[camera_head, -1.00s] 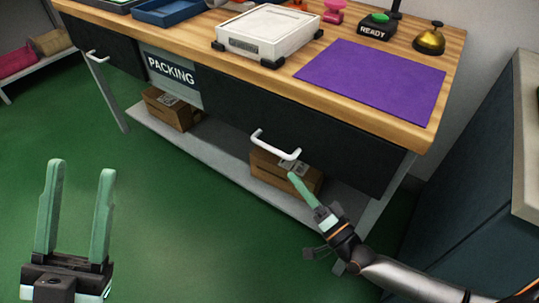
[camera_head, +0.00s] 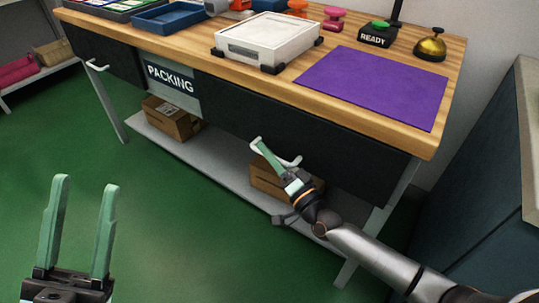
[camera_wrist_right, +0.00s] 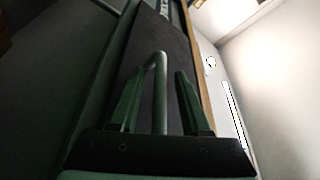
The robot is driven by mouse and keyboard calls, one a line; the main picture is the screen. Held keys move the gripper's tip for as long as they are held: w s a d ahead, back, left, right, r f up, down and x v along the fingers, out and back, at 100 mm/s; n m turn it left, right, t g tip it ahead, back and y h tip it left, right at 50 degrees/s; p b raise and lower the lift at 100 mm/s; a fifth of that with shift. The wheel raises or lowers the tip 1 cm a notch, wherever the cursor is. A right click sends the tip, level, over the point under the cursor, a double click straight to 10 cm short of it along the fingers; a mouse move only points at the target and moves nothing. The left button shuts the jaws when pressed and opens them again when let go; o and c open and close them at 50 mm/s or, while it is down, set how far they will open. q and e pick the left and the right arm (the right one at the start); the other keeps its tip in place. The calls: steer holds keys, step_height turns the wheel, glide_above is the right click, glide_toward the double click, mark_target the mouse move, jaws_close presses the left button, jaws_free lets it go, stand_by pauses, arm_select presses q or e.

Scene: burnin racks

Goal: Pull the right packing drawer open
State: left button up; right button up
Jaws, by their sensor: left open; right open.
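The right packing drawer (camera_head: 345,155) has a dark front under the wooden tabletop, and it looks shut. Its white bar handle (camera_head: 292,161) is partly hidden by my right gripper (camera_head: 264,152). In the right wrist view the handle (camera_wrist_right: 160,85) stands between the two green fingers of my right gripper (camera_wrist_right: 156,100), which are open with gaps on both sides. My left gripper (camera_head: 82,225) is open and empty, over the green floor at the lower left, far from the drawer.
A PACKING sign (camera_head: 170,80) sits left of the drawer. Cardboard boxes (camera_head: 172,117) stand on the lower shelf (camera_head: 222,160). A purple mat (camera_head: 375,85), a white case (camera_head: 266,40) and a bell (camera_head: 431,45) are on the tabletop. A dark cabinet (camera_head: 480,190) stands at the right.

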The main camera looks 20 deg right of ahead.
steer(key=shift+c, duration=0.3)
jaws_close()
stand_by(1.0)
